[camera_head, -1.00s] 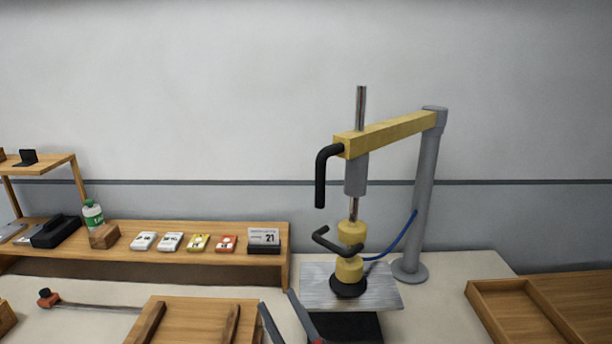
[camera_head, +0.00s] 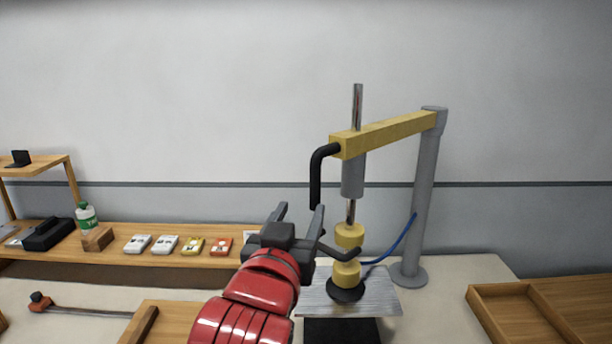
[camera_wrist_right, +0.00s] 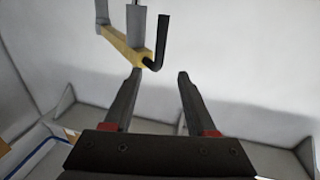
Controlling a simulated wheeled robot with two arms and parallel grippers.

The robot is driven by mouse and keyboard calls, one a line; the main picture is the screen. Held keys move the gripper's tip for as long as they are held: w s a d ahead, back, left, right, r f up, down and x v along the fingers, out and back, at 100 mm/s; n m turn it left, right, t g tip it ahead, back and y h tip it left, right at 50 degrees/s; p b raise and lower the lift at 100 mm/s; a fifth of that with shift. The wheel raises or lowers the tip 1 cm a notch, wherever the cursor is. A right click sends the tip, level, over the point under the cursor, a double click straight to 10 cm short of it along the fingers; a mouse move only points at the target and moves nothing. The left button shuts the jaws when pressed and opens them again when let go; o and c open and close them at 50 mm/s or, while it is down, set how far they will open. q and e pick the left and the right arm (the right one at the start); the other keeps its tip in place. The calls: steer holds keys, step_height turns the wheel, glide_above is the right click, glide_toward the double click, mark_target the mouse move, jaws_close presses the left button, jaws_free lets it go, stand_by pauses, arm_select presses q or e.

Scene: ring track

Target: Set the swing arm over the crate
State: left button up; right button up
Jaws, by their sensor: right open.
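The swing arm is a yellow beam (camera_head: 390,131) on a grey post (camera_head: 420,190). A black bent handle (camera_head: 315,180) hangs from its left end. A vertical rod through the beam carries yellow knobs, a second black handle and a black suction cup (camera_head: 346,292), which is at the metal plate (camera_head: 385,298). My right gripper (camera_head: 300,210) is open and empty, its fingers pointing up just below and left of the black bent handle. In the right wrist view the handle (camera_wrist_right: 161,42) shows beyond the fingertips (camera_wrist_right: 159,77). The wooden divided crate (camera_head: 492,318) is at the right. My left gripper is out of view.
A wooden shelf (camera_head: 180,232) with small cards, a bottle (camera_head: 87,217) and a black box (camera_head: 47,234) runs along the left. A wooden tray (camera_head: 168,312) lies at front left. A blue hose (camera_head: 400,242) loops near the post.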

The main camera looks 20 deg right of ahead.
mark_target(316, 179)
steer(key=p+x, duration=0.8)
steer(key=shift+d+r, duration=0.2)
steer(key=shift+d, duration=0.05)
steer(key=p+x, duration=0.3)
steer(key=x, duration=0.6)
steer(key=shift+f, duration=0.5)
steer(key=shift+a, duration=0.15)
jaws_close()
